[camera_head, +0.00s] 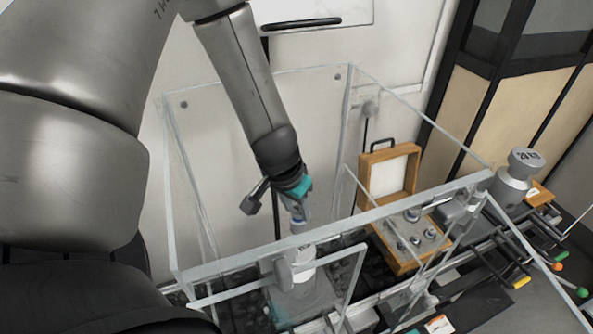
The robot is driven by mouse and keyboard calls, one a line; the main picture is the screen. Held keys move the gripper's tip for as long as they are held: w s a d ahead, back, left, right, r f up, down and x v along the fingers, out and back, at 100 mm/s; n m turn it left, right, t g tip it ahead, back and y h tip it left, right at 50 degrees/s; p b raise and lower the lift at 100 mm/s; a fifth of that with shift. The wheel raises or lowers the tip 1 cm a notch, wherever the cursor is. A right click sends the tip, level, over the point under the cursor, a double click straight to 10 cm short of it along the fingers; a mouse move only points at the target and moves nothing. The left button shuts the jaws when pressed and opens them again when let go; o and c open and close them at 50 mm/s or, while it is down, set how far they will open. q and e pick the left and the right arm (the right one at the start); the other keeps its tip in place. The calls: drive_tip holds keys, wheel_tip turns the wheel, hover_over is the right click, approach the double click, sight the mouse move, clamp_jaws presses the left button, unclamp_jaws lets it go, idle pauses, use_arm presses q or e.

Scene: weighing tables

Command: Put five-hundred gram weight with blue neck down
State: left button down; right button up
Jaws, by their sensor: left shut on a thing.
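My left arm reaches down into a clear glass enclosure (225,268). My left gripper (297,219) points downward and is shut at the top of the weight with the blue neck (302,253). A thin blue band shows just under the fingers. The metal body of the weight is below it, seen through glass and partly covered by the enclosure's edge and a handle. The weight looks upright, low in the enclosure. I cannot tell whether its base touches the surface below. My right gripper is not in view.
An open wooden case (388,179) with several small metal weights stands right of the enclosure. A large weight marked 20 kg (513,180) stands further right. Tools with coloured handles (522,282) lie at the right. The enclosure's glass walls and rim surround my left gripper closely.

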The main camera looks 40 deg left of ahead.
sight(297, 229)
use_arm(q)
drive_tip(key=x, duration=0.3)
drive_tip(key=shift+s+f+b, duration=0.25)
drive_tip(key=shift+s+b, duration=0.05)
drive_tip(key=shift+b, duration=0.1)
drive_tip(key=shift+f+b, duration=0.5)
drive_tip(key=shift+f, duration=1.8)
drive_tip(key=shift+f, duration=0.15)
drive_tip(key=shift+c, duration=2.3)
unclamp_jaws()
drive_tip(key=shift+r, duration=0.4)
drive_tip(key=p+v, duration=0.2)
drive_tip(key=v, duration=0.9)
drive_tip(key=shift+s+r+p, duration=0.2)
drive_tip(key=shift+r+p, duration=0.05)
drive_tip(key=shift+p, duration=0.05)
